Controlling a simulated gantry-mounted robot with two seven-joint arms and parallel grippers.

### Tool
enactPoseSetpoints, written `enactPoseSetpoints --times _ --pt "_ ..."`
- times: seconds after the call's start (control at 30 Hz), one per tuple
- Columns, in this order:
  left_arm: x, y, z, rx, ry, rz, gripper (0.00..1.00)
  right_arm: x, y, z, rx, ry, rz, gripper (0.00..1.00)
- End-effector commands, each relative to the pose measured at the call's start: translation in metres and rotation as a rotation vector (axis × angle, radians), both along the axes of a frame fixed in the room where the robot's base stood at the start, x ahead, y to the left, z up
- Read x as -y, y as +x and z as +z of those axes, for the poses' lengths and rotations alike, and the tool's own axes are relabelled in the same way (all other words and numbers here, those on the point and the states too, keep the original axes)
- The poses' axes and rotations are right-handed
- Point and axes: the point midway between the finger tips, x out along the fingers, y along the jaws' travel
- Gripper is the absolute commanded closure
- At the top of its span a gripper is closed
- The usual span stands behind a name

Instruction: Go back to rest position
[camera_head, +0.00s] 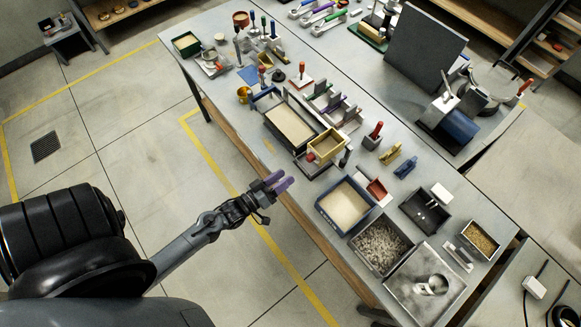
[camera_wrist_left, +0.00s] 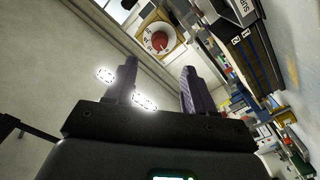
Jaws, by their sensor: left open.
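My left gripper (camera_head: 279,182) is in the head view, with its arm coming in from the lower left. Its purple fingers are apart and nothing is between them. It hangs over the floor just off the table's near long edge, left of the blue sand tray. In the left wrist view the gripper (camera_wrist_left: 160,88) shows two separated fingers with an empty gap. My right gripper is not in either view.
The long grey table (camera_head: 380,180) runs diagonally, crowded with trays and tools. A blue tray (camera_head: 322,208) of sand, a gravel tray (camera_head: 405,245) and a yellow box (camera_head: 311,147) stand along its near side. Open floor (camera_head: 150,165) with yellow lines lies left of it.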

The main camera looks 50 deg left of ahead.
Motion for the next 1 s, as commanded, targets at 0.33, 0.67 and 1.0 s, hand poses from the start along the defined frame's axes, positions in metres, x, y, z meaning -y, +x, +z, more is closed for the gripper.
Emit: enactPoseSetpoints --times 0.33,0.67,1.0 --pt "-0.001 -0.01 0.001 0.001 0.0 0.001 0.46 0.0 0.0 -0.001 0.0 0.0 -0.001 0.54" --pt "0.0 -0.01 0.004 0.0 0.0 0.0 0.46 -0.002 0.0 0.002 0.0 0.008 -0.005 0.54" --pt "0.034 0.007 0.093 0.053 0.01 -0.072 0.46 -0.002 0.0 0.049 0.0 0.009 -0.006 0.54"
